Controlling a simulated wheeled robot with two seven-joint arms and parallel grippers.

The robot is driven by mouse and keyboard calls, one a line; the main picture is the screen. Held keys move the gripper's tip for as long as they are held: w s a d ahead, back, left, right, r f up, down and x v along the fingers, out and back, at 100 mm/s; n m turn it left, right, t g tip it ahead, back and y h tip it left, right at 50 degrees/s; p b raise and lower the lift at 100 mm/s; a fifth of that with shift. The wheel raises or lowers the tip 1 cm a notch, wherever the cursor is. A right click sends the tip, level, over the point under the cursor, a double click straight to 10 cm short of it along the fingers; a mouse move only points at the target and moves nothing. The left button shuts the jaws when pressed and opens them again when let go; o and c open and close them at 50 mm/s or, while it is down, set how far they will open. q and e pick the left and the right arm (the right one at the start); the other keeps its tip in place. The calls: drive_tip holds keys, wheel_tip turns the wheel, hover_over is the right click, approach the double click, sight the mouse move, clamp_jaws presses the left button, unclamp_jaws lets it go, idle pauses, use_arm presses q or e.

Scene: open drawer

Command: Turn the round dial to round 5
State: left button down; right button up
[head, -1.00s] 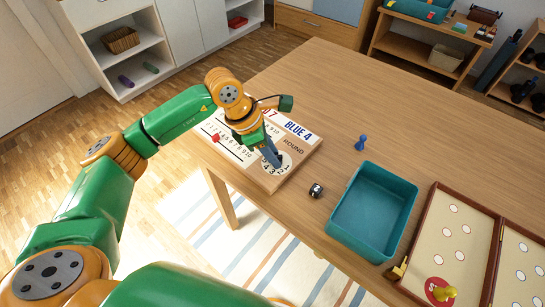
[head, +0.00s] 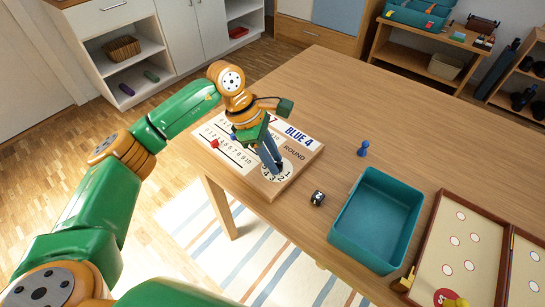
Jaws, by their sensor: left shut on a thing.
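The round dial (head: 284,174) is a white disc with black numbers. It sits at the near right part of the wooden scoreboard (head: 309,152), beside the word ROUND. My left gripper (head: 275,167) reaches down over the dial with its fingers shut at the dial's middle. The fingers hide the dial's centre, so the held part and the number it points at cannot be read. Numbers show around the disc's near edge. My right gripper is out of view.
The scoreboard lies at the table's left edge, with a red peg (head: 214,144) on its number track. The far table is clear.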

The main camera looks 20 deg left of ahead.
use_arm(q)
drive_tip(key=c, duration=0.6)
unclamp_jaws()
drive_tip(key=v, duration=0.7)
